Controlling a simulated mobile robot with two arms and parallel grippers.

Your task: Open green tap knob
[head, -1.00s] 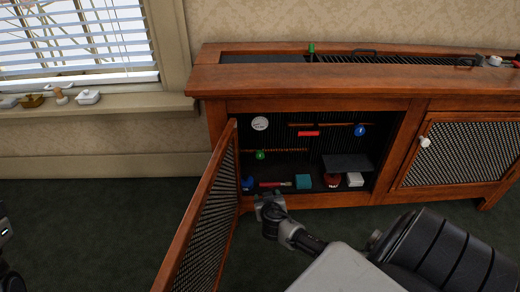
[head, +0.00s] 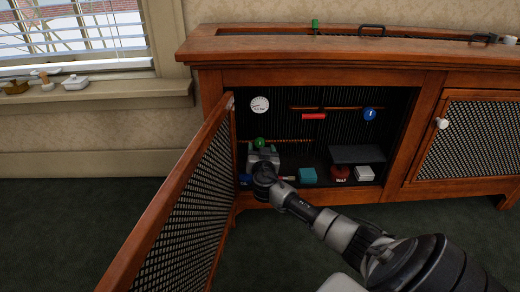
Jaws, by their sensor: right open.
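The open cabinet (head: 310,87) holds a round green knob (head: 259,142) at the lower left of its inside, at the left end of a thin copper pipe (head: 293,141). My right gripper (head: 262,152) is open and reaches into the cabinet. Its jaws are right at the green knob, just below and in front of it in the picture. The lower part of the knob is hidden by the gripper, and I cannot tell whether the jaws touch it. My left gripper is not in view.
The mesh door (head: 178,205) stands swung open to the left of my right arm. Inside are a white gauge (head: 260,105), a red tag (head: 314,116), a blue knob (head: 369,114), a teal box (head: 308,175) and a white box (head: 367,174). A dark shelf (head: 356,154) juts out at right.

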